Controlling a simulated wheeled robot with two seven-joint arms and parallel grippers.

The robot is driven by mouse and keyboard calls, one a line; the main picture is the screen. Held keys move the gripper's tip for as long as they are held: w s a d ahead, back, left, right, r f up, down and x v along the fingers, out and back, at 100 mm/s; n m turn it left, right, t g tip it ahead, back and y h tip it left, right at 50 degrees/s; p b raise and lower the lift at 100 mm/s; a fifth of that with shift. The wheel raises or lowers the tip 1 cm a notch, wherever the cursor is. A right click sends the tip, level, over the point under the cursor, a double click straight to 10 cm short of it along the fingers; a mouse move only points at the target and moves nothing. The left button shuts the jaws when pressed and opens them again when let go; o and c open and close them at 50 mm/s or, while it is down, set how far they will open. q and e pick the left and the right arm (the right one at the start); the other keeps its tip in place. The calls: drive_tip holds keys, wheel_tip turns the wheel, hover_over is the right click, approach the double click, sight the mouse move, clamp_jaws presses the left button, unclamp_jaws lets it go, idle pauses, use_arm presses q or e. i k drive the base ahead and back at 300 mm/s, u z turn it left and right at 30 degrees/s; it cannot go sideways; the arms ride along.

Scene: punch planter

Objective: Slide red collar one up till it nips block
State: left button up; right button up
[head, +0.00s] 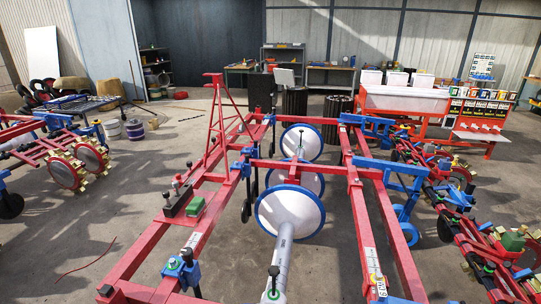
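A large red planter frame (215,222) fills the middle foreground. I cannot tell which of its red parts is red collar one. A small green block (195,207) sits on the left part of the frame beside a dark block (178,201) with an upright knob; I cannot tell if either is the block meant. A blue clamp (183,272) with a green-ringed knob is on the left rail near the front. Neither of my grippers is in view.
White discs with blue rims (312,183) stand inside the frame, with a grey tube (281,252) in front. Other red machines stand left (68,172) and right (470,235). A red bench (405,100) is behind. Concrete floor lies open at left front.

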sight(378, 277)
drive_tip(key=z, duration=1.15)
